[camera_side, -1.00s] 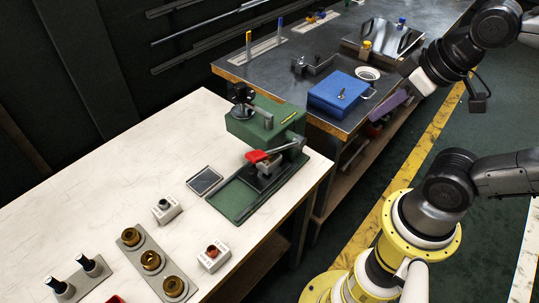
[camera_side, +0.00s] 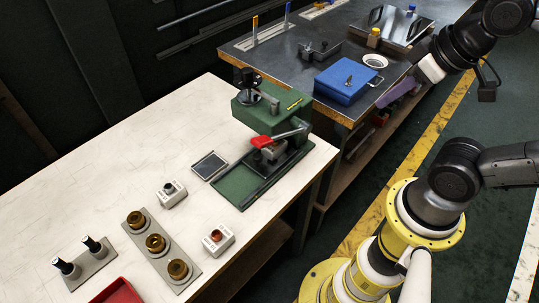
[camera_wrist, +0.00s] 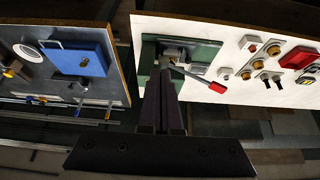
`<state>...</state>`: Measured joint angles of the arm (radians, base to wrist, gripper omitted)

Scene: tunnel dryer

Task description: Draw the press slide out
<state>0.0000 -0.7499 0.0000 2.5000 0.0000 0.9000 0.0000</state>
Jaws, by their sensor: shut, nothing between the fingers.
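The green press (camera_side: 268,135) stands on the white table in the side view, with a red-handled lever (camera_side: 263,142). A grey metal block, perhaps the slide (camera_side: 268,157), sits under the lever above a green base (camera_side: 240,186). The press also shows in the wrist view (camera_wrist: 205,52), its red grip (camera_wrist: 217,88) pointing to the right; my fingers partly cover its near side. My gripper (camera_side: 388,100) has long purple fingers and is shut and empty. It is in the air right of the press, beside the blue box, and touches neither lever nor block.
A blue box (camera_side: 348,85) with a handle is on the dark bench behind. A flat dark-topped plate (camera_side: 209,165), small grey blocks (camera_side: 172,194), brass cups (camera_side: 156,243) and a red tray (camera_side: 118,291) are on the white table. A gap separates the tables.

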